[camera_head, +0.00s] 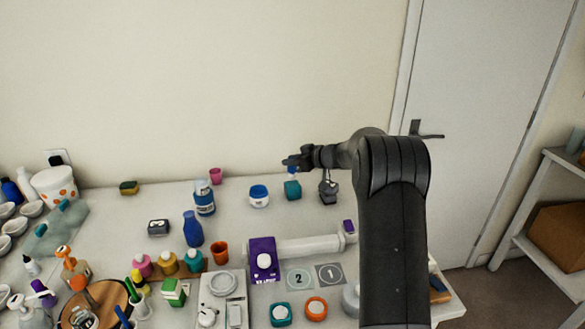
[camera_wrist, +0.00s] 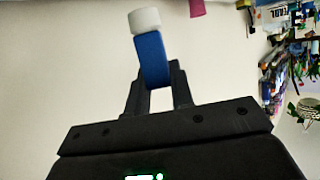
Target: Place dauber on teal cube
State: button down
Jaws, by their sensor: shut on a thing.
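The dauber (camera_wrist: 152,58), a blue body with a white end, is held between the fingers of my gripper (camera_wrist: 156,88) in the wrist view. Its white end points away from the palm. In the head view my gripper (camera_head: 291,163) is at the back of the table, and a small bit of blue from the dauber (camera_head: 292,173) shows beneath it. The teal cube (camera_head: 292,190) stands on the table just below. The dauber appears right above the cube; whether they touch I cannot tell. The cube does not show clearly in the wrist view.
A dark weight-like object (camera_head: 328,192) stands close right of the cube, and a white and blue jar (camera_head: 259,196) stands to its left. A blue labelled bottle (camera_head: 204,198) and a pink cup (camera_head: 215,176) are farther left. A purple and white device (camera_head: 264,260) lies in front.

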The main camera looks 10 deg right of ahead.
aim_at(293, 168)
jog(key=shift+f, duration=1.35)
jog(key=shift+f, duration=0.15)
jog(key=c, duration=1.3)
grip_release()
jog(key=shift+o, duration=0.2)
